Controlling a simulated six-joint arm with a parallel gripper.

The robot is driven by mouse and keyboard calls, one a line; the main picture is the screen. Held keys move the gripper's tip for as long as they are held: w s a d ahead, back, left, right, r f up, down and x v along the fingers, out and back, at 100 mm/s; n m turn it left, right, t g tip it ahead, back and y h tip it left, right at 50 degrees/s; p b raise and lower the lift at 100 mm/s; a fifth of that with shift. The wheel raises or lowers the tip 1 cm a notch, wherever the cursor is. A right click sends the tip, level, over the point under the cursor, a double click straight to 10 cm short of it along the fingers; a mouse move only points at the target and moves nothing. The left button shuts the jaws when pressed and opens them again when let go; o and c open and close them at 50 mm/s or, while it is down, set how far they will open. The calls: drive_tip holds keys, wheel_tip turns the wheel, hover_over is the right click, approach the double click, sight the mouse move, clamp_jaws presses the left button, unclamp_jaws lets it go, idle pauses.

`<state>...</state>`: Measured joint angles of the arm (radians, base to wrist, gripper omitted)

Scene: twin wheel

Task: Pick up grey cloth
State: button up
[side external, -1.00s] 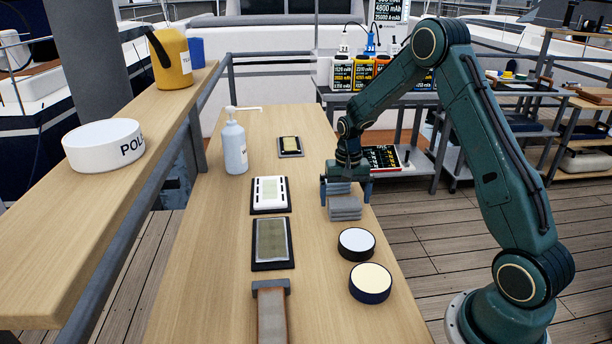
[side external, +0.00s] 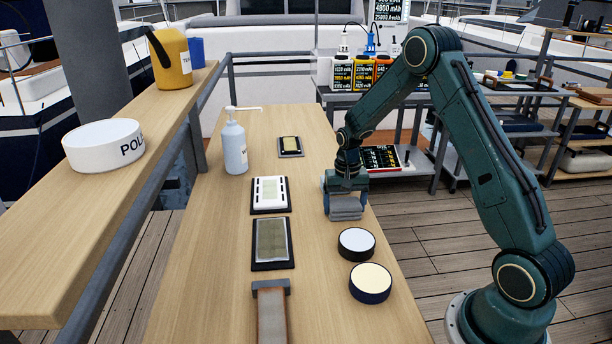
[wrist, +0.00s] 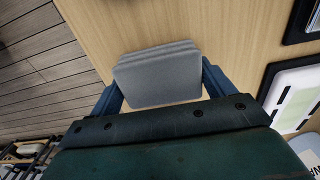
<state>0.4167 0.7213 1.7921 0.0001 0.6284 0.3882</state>
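The grey cloth (side external: 346,213) is a small folded stack on the right side of the wooden table. In the wrist view, the cloth (wrist: 158,78) shows several flat layers, with its top layer between my fingers. My gripper (side external: 346,199) is low at the stack, one finger on each side of it. In the wrist view my gripper (wrist: 162,88) looks open, with narrow gaps between the fingers and the cloth's sides. The side view partly hides the cloth behind the gripper.
Two round tins, one white-topped (side external: 356,243) and one cream-topped (side external: 370,281), stand in front of the cloth. Blocks on dark trays (side external: 270,194) and a pump bottle (side external: 234,146) are to the left. Bare tabletop (side external: 310,215) lies between.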

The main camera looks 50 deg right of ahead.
sight(345, 204)
drive_tip(key=shift+r, duration=0.15)
drive_tip(key=shift+c, duration=0.2)
wheel_tip(345, 204, up, 20)
idle(0.7)
idle(0.3)
drive_tip(key=shift+o, duration=1.3)
drive_tip(key=shift+c, duration=0.9)
drive_tip(key=s+a+f, duration=1)
drive_tip(key=shift+f, duration=0.1)
